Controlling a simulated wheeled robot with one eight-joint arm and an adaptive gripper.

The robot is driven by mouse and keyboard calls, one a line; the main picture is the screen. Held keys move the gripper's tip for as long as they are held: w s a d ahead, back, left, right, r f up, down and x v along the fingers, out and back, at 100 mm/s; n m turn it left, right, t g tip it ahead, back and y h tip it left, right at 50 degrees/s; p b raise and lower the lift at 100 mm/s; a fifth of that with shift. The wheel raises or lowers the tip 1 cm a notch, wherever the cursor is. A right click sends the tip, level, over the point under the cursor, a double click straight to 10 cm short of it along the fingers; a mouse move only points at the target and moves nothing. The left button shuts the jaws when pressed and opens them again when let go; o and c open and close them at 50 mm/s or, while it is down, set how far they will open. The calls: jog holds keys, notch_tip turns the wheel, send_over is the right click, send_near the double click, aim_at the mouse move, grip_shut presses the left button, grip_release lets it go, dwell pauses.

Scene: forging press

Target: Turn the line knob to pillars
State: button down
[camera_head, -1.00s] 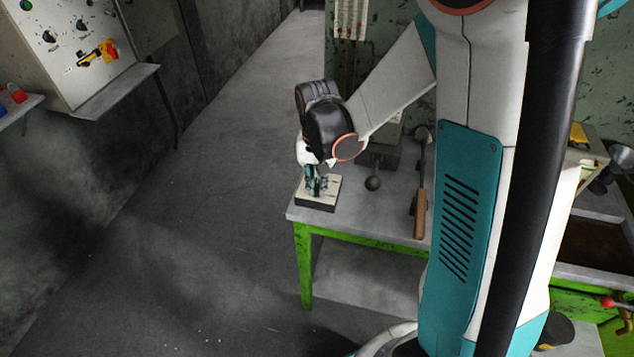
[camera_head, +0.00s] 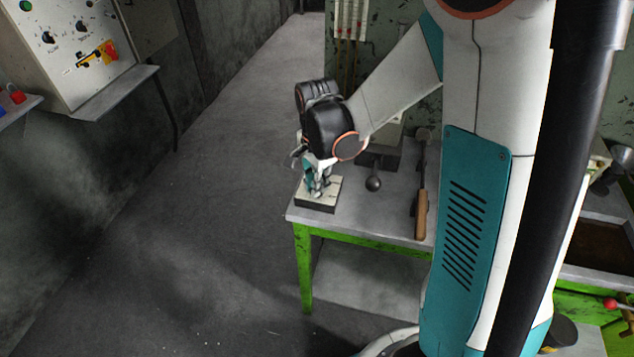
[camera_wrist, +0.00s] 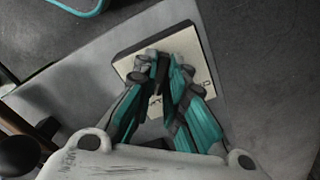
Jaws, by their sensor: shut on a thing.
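My gripper (camera_head: 319,187) is over a small cream-topped box with a dark base (camera_head: 316,205) at the near left corner of the table. In the wrist view the teal and grey fingers (camera_wrist: 158,70) are closed together over the cream panel (camera_wrist: 185,48) of this box. They are shut on a small dark part at the panel's middle, which looks like the line knob (camera_wrist: 160,78). The fingers hide most of it, so its pointing direction cannot be read. Some dark lettering shows on the panel beside the fingers, too small and covered to read.
The grey table (camera_head: 395,215) has green legs. A dark ball-ended lever (camera_head: 373,184) and a wooden-handled hammer (camera_head: 421,212) are to the right of the box. A control cabinet (camera_head: 70,45) hangs on the left wall. The floor left of the table is clear.

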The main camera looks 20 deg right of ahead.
jog(key=shift+m, duration=0.6)
jog(key=c, duration=1.6)
grip_release()
jog(key=shift+c, duration=0.2)
jog(key=shift+r, duration=0.1)
notch_tip(320, 180, up, 12)
